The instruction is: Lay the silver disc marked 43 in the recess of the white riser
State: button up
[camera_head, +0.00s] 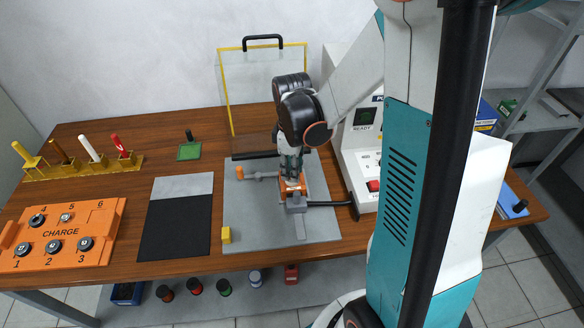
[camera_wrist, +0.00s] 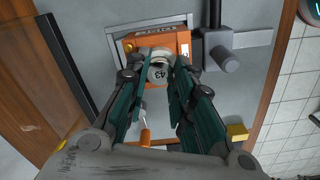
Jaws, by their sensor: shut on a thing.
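The silver disc marked 43 (camera_wrist: 158,73) is between the fingertips of my gripper (camera_wrist: 160,77) in the wrist view, its number facing the camera. My gripper is shut on it. A pale round part, perhaps the white riser (camera_wrist: 160,53), shows just behind the disc on an orange block (camera_wrist: 182,42). I cannot tell whether disc and riser touch, and the recess is hidden. In the head view my gripper (camera_head: 291,172) is low over the orange block (camera_head: 306,183) on the grey plate; the disc cannot be made out there.
The grey plate (camera_head: 252,218) carries a grey clamp (camera_head: 297,203) with a black handle, an orange-handled rod (camera_head: 243,174) and a yellow block (camera_head: 226,235). An orange CHARGE tray (camera_head: 68,216) with several discs is at left. A white machine (camera_head: 357,161) stands close right. A dark mat (camera_head: 173,231) lies clear.

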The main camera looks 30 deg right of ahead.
jog(key=shift+f, duration=0.15)
jog(key=o, duration=1.1)
jog(key=c, duration=0.5)
jog(key=shift+c, duration=0.2)
jog(key=shift+r+p, duration=1.6)
jog(key=shift+r, duration=0.75)
jog(key=shift+o, duration=0.2)
jog(key=shift+f, duration=0.1)
jog(key=o, duration=0.5)
